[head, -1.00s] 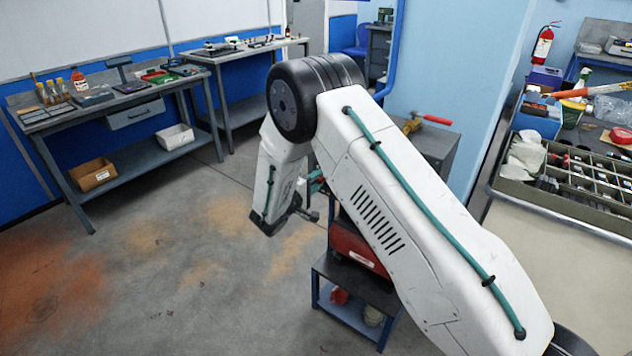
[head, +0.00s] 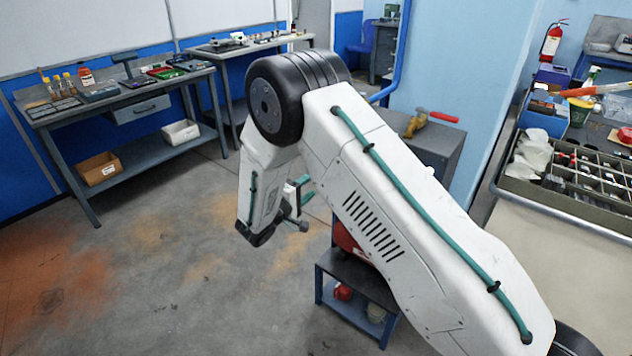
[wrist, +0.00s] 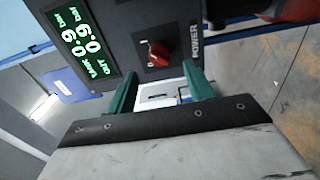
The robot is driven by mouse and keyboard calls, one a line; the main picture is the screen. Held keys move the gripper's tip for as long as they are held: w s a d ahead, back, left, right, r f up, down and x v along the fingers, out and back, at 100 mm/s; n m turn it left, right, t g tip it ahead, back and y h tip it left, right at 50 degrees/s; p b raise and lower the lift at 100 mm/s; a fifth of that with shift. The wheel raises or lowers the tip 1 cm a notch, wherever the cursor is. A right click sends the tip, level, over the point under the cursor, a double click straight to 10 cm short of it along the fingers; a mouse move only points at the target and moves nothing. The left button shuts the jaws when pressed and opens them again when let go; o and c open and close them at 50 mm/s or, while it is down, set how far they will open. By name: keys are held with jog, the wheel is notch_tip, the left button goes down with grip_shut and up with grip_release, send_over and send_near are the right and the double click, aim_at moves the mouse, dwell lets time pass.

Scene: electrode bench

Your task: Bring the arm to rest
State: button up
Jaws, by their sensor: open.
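My gripper shows in the wrist view (wrist: 161,88) with its two teal fingers apart. I see nothing held between them; a white surface shows beyond the gap. In the head view my arm is bent, with its white forearm hanging down from the black elbow joint. The gripper (head: 300,184) is mostly hidden there behind the arm, with only a bit of teal showing. In the wrist view a dark panel (wrist: 118,45) with a green lit display (wrist: 82,42), a red knob (wrist: 159,54) and the word POWER lies just beyond the fingers. I cannot tell its exact distance.
A low dark cart (head: 352,304) with red items stands below my arm. A grey cabinet (head: 437,147) bears a red-handled tool. A bench (head: 128,103) stands at the left, a compartment tray (head: 560,208) on a pale table at the right. The floor at left is clear.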

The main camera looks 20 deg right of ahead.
jog(key=shift+s+a, duration=0.45)
jog(key=shift+a, duration=0.15)
jog(key=s+d+r+g+y, duration=0.1)
jog(key=s+d+r+g, duration=0.25)
jog(key=s, duration=0.25)
jog(key=s+d+r+m+g, duration=0.1)
jog(key=s+d+r+g, duration=0.1)
jog(key=s+g, duration=0.3)
jog(key=s+d+r+g+y, duration=0.1)
jog(key=s+d+r+g, duration=0.15)
jog(key=s, duration=0.55)
jog(key=s+r+m+t+y, duration=0.1)
jog(key=s+r+m+y, duration=0.2)
jog(key=s, duration=0.9)
jog(key=s+d+r+m+y, duration=0.1)
jog(key=s+r+m+y, duration=0.2)
jog(key=s+r+y, duration=0.6)
jog(key=shift+s+d+r+t+y, duration=0.2)
jog(key=shift+s+r+t+y, duration=0.15)
jog(key=shift+s+r, duration=1.95)
